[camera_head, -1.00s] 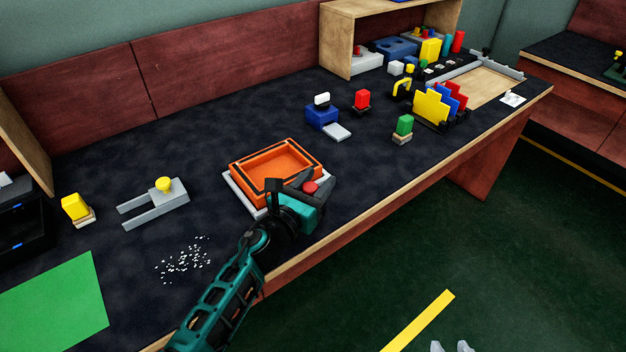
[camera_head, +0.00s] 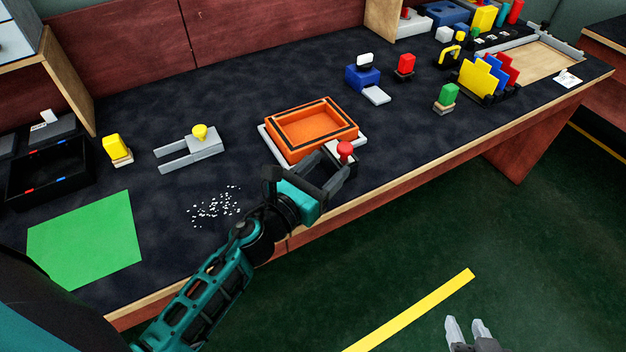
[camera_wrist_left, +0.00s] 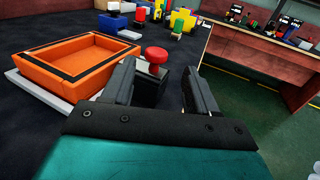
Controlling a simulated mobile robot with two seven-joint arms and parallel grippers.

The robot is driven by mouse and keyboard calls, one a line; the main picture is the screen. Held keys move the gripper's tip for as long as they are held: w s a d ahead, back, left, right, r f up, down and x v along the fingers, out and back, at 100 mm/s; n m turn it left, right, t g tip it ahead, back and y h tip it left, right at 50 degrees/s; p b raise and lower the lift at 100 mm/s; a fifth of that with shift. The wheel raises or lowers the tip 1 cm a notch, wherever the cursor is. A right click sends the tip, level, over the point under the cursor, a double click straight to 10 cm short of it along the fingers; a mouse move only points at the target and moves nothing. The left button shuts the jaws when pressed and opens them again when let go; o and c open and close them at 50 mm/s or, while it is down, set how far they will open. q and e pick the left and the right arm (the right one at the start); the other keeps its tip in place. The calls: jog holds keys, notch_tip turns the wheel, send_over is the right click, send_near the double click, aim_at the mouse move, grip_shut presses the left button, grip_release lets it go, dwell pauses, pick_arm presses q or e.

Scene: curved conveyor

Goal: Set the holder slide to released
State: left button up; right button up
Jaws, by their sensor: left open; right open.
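A red round knob (camera_head: 345,149) stands on a small dark and pale block at the front right side of the orange tray (camera_head: 311,127). It looks like the holder's slide, though no marking shows its setting. My left gripper (camera_head: 334,166) is open just in front of the knob, low over the table. In the left wrist view the red knob (camera_wrist_left: 157,54) shows between and just beyond the open fingers (camera_wrist_left: 159,70). Nothing is held. My right gripper (camera_head: 467,330) is open and empty over the floor at the bottom right.
A grey fork-shaped fixture with a yellow knob (camera_head: 200,132) lies left of the tray. White bits (camera_head: 214,207) are scattered near a green mat (camera_head: 86,241). A blue block device (camera_head: 363,78) and a green block (camera_head: 448,96) stand to the right. The wooden front edge passes close below my left gripper.

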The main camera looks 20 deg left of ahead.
pick_arm(q)
jog(key=v, duration=0.3)
jog(key=shift+s, duration=0.15)
jog(key=shift+s+a, duration=0.15)
jog(key=shift+s, duration=0.1)
pick_arm(e)
jog(key=shift+w+a, duration=0.2)
jog(key=shift+a, duration=0.05)
jog(key=shift+r, duration=0.1)
